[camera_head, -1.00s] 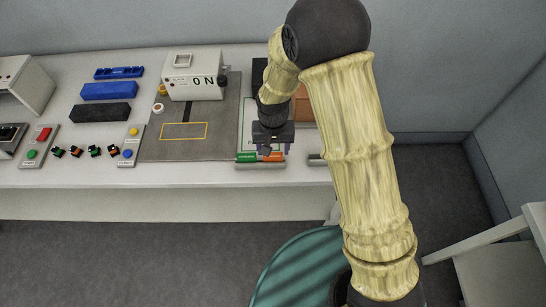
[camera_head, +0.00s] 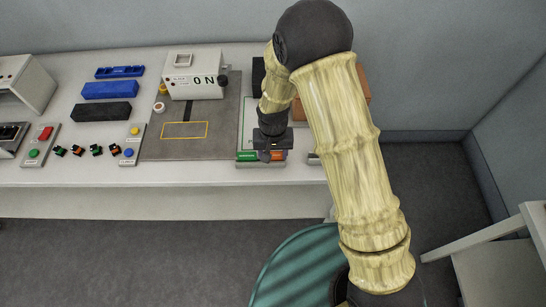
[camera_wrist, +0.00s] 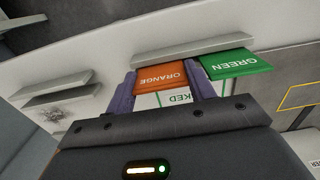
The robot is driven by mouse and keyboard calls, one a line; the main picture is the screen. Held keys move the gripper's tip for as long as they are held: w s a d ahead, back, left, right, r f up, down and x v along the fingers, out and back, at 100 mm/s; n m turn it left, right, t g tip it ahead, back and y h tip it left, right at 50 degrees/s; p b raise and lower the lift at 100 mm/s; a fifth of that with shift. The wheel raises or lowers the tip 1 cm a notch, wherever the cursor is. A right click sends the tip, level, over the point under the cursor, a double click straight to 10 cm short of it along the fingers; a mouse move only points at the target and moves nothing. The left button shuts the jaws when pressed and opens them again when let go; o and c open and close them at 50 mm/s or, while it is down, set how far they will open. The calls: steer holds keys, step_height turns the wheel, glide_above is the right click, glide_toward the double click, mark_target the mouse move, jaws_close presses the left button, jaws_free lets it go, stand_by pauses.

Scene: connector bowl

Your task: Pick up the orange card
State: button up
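The orange card (camera_wrist: 160,77), labelled ORANGE, stands at a grey holder strip (camera_wrist: 195,48) beside the green card (camera_wrist: 235,63). In the head view the orange card (camera_head: 278,156) is partly hidden by my gripper (camera_head: 269,158), and the green card (camera_head: 247,155) is to its left. In the wrist view my gripper (camera_wrist: 160,88) is open, with one purple finger on each side of the orange card. I cannot tell whether the fingers touch it.
A white sign ending in "KED" (camera_wrist: 176,98) is partly hidden behind the orange card. A grey mat with a yellow outline (camera_head: 185,130) lies left of the cards. Small connectors (camera_head: 78,151) lie at left.

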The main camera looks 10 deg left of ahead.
steer(key=shift+r, duration=0.15)
step_height(320, 180, up, 10)
steer(key=shift+f+b, duration=0.1)
steer(key=shift+b, duration=0.85)
steer(key=shift+s+f, duration=0.1)
steer(key=shift+s, duration=0.05)
